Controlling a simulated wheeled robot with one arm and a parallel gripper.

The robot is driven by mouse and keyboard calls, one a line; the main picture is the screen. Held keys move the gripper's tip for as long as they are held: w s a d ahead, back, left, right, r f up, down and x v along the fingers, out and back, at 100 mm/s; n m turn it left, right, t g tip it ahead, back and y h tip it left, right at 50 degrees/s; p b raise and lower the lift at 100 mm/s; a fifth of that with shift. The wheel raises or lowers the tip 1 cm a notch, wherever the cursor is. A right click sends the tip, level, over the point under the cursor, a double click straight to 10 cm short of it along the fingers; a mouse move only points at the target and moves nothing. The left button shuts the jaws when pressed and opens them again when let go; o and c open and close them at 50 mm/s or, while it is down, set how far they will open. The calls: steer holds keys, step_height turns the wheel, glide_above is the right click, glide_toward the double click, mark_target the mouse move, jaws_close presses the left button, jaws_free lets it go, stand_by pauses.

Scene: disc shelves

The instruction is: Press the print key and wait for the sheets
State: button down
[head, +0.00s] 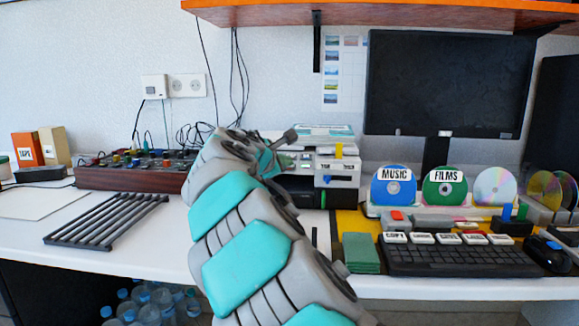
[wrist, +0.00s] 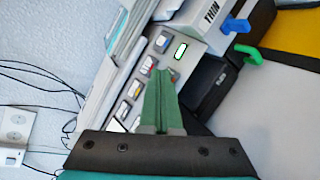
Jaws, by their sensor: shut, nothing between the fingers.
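The printer (head: 340,166) stands against the wall behind the desk, partly hidden by my arm in the head view. In the wrist view its grey control panel (wrist: 190,52) shows tilted, with a small lit green display (wrist: 180,51) and several keys, including a blue key (wrist: 162,41) and a yellow key (wrist: 135,88). My gripper (wrist: 162,76) has its green fingers shut and empty, with the tips over the panel. They cover part of the key area near a red spot. I cannot tell whether the tips touch a key, or which key is the print key.
A box with knobs (head: 130,172) and a black rack (head: 105,221) are left of my arm. A keyboard (head: 460,258), green pad (head: 361,253) and disc stands are on the right. An orange shelf (head: 400,14) hangs above. Cables hang on the wall.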

steer(key=shift+s+r+p, duration=0.35)
steer(key=shift+r+p, duration=0.05)
steer(key=shift+r, duration=0.2)
